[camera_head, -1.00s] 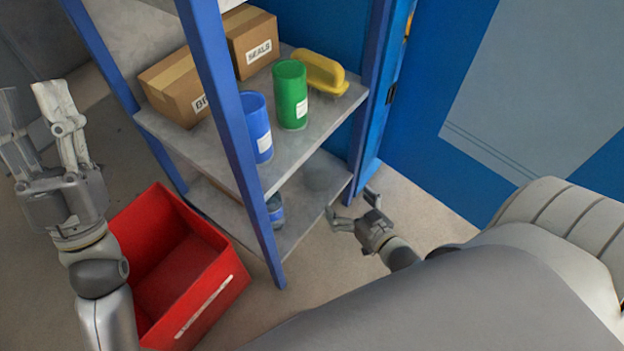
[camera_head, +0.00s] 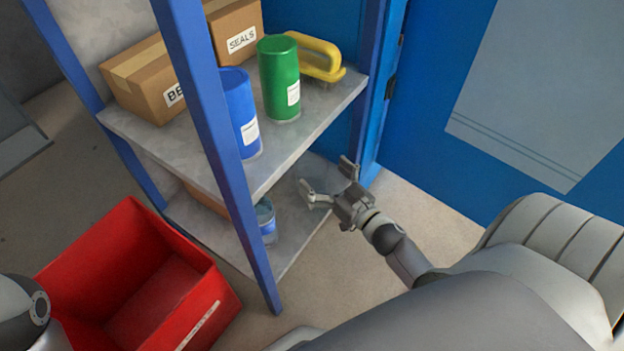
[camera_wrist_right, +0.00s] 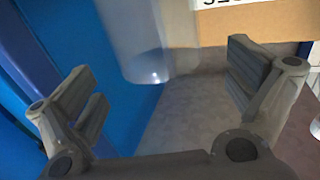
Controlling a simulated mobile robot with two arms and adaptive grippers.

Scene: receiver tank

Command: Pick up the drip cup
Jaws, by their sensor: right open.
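The drip cup appears to be the clear, see-through cup (camera_wrist_right: 135,40) in the right wrist view. It shows at the top, ahead of my right gripper and between its two fingers in the picture, with a gap to both. My right gripper (camera_head: 324,178) is open and empty at the open end of the lower shelf (camera_head: 207,232); its spread fingers also show in the right wrist view (camera_wrist_right: 160,90). In the head view the cup is too faint to make out surely. My left gripper is out of view.
A blue-lidded can (camera_head: 266,218) stands on the lower shelf. Above are a blue canister (camera_head: 240,112), a green canister (camera_head: 279,80), a yellow-handled item (camera_head: 320,58) and boxes (camera_head: 145,80). A blue post (camera_head: 218,130) stands in front. A red crate (camera_head: 215,300) is on the floor.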

